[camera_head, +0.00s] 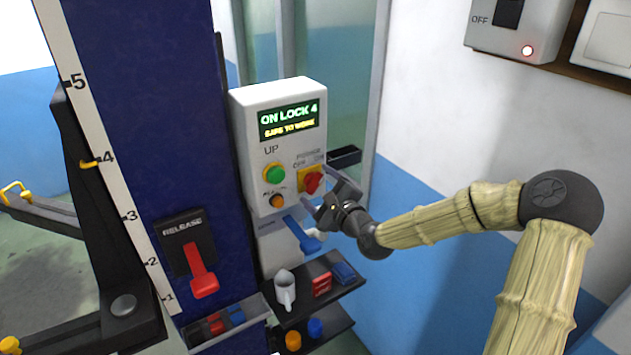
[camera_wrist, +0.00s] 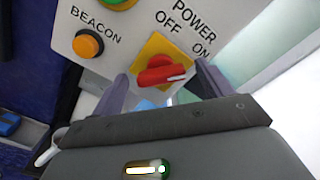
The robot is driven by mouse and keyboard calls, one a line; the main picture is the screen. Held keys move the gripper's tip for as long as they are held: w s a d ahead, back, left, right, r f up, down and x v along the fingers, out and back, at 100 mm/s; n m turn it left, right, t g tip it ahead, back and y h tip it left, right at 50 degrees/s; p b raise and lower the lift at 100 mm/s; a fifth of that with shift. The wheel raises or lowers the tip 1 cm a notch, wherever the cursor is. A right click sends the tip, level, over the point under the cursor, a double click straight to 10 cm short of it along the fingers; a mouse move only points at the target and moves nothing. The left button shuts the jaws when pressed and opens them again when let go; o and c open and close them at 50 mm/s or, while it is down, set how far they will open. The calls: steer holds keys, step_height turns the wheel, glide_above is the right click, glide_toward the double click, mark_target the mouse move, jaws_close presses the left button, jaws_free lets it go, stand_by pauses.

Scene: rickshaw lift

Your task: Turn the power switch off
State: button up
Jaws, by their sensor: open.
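The power switch (camera_head: 313,182) is a red rotary knob on a yellow plate at the lower right of the white control box (camera_head: 247,140). In the wrist view the red knob (camera_wrist: 165,72) lies under the word POWER, with OFF and ON labels above and to its right. The white mark on the knob points to the right, towards the ON side. My gripper (camera_head: 322,192) is open in front of the switch. In the wrist view my fingers (camera_wrist: 165,82) stand on either side of the knob; whether they touch it I cannot tell.
A green UP button (camera_head: 275,173) and an orange beacon button (camera_head: 277,201) sit left of the switch. A blue lever (camera_head: 303,237) sticks out below the box. Shelves (camera_head: 315,283) with a mug and small items are underneath. A red release lever (camera_head: 201,272) is on the blue column.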

steer(key=shift+x, duration=0.85)
steer(key=c, duration=1)
